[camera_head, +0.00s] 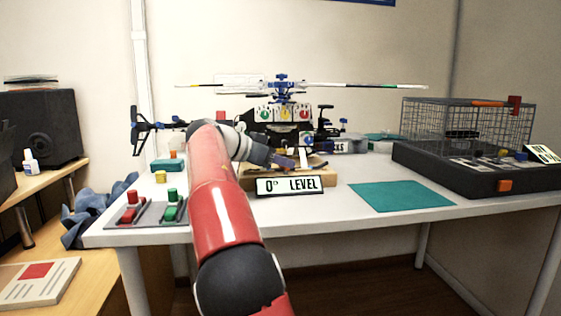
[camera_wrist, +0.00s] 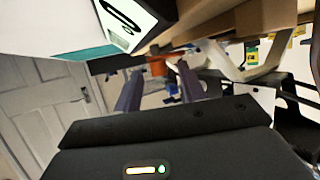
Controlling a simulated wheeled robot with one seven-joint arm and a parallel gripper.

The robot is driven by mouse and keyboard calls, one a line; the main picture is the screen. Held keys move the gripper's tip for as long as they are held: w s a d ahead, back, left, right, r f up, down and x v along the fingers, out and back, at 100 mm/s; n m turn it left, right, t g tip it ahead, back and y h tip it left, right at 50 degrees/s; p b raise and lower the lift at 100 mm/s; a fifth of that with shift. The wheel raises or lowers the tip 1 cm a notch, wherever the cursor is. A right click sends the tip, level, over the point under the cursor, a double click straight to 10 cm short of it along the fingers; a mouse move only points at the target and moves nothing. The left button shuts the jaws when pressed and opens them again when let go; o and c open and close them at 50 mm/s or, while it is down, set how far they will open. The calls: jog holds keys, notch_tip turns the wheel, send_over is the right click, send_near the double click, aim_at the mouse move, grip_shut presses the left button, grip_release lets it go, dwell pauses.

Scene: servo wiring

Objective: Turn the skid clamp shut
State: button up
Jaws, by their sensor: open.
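The model helicopter (camera_head: 282,112) stands on a wooden stand (camera_head: 320,180) at the middle of the table, behind a "0° LEVEL" sign (camera_head: 290,185). My gripper (camera_head: 298,161) is at the stand's front, just above the sign. In the wrist view my gripper (camera_wrist: 160,84) is open, its two dark fingers apart. A small orange part (camera_wrist: 157,66), possibly the skid clamp, shows beyond and between the fingertips. I cannot tell whether the fingers touch it or how it is turned. A pale skid strut (camera_wrist: 218,62) is to its right. In the head view the clamp cannot be made out.
A wire cage on a dark base (camera_head: 452,178) stands at the right. A teal mat (camera_head: 402,196) lies clear at the front right. Red and green switches (camera_head: 130,208) sit at the front left. The wooden edge (camera_wrist: 215,28) and sign (camera_wrist: 80,30) are close to my gripper.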

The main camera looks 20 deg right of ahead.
jog(key=p+v, duration=0.1)
jog(key=v, duration=0.6)
jog(key=shift+a, duration=0.1)
